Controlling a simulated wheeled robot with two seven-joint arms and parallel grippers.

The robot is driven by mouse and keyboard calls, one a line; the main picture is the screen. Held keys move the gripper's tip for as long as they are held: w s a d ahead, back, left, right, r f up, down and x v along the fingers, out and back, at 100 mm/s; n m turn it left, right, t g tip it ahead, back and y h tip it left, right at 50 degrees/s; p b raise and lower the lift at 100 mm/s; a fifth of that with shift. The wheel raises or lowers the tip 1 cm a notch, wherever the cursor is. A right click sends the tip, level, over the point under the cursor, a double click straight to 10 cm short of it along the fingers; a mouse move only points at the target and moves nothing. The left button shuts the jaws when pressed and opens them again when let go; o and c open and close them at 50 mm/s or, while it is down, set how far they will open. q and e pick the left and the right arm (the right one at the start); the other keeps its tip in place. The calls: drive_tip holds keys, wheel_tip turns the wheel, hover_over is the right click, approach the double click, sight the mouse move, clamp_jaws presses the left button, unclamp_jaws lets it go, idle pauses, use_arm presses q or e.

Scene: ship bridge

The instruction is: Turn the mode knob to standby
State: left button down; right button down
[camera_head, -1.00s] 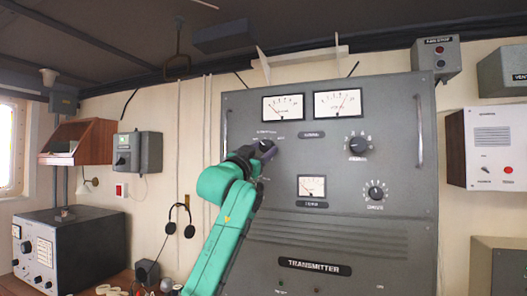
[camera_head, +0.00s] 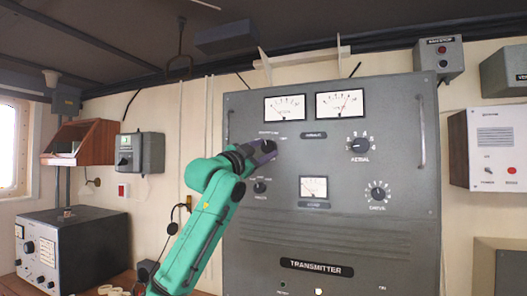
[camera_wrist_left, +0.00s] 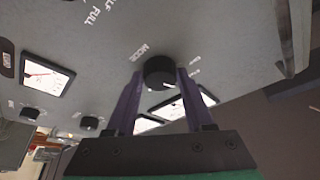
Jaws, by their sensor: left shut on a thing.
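The mode knob (camera_wrist_left: 160,72) is a round black knob on the grey transmitter panel, with the printed word MODE beside it in the left wrist view. In the head view my left gripper (camera_head: 267,151) meets the panel below the left meter, hiding most of the knob. My right gripper is not in view.
The transmitter (camera_head: 400,215) also carries an aerial knob (camera_head: 359,145), a lower right knob (camera_head: 378,194), and a small knob (camera_head: 260,187) just below my gripper. A handle (camera_wrist_left: 286,40) stands out from the panel in the left wrist view.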

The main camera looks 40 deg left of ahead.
use_arm(q)
drive_tip(key=shift+c, duration=1.4)
unclamp_jaws()
drive_tip(key=shift+s, duration=0.1)
drive_tip(key=b+v, duration=0.9)
drive_tip(key=v, duration=0.5)
drive_tip(key=shift+s+d, duration=0.15)
drive_tip(key=shift+s, duration=0.1)
